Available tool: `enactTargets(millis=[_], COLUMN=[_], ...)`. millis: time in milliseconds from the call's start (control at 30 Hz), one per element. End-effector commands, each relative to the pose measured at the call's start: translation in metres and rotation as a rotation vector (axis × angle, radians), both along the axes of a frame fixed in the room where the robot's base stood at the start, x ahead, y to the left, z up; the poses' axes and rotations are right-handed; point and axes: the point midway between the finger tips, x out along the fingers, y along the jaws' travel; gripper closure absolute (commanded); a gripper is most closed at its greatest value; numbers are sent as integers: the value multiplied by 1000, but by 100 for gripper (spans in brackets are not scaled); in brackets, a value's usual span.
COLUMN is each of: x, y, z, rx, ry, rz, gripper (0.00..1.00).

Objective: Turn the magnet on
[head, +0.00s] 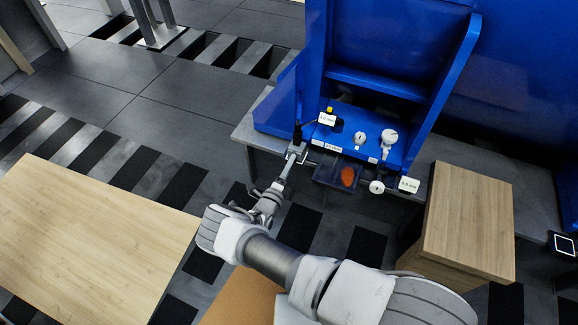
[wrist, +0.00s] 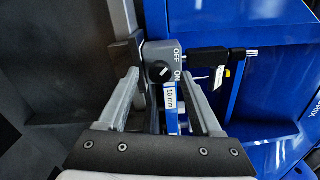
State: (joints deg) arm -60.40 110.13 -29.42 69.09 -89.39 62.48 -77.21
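The magnet is a grey block (wrist: 155,52) with a round black knob (wrist: 158,72) on its face, beside the words OFF and ON. The knob has a short white mark. In the head view the magnet (head: 297,149) sits at the left front of the blue fixture. My gripper (wrist: 160,88) is open, with one finger on each side of the knob and nothing between them held. Whether a fingertip touches the block is unclear. In the head view my gripper (head: 284,174) reaches toward the magnet from below.
A "10 mm" label (wrist: 171,95) shows between my fingers. The blue fixture (head: 345,133) carries white knobs (head: 389,137) and labels, with a dark tray (head: 338,174) in front. A wooden block (head: 468,215) stands right. A wooden tabletop (head: 85,245) lies left, with floor between.

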Motion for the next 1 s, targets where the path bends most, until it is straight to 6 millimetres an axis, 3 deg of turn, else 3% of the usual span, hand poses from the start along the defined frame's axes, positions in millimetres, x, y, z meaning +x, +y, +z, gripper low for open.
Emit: enactTargets(millis=[300,467,1000], x=[-1,-17,-134], y=[1,8,49], z=[1,2,2], rx=[1,0,0], ry=[-1,0,1], rz=[1,4,3], gripper=[33,33,33])
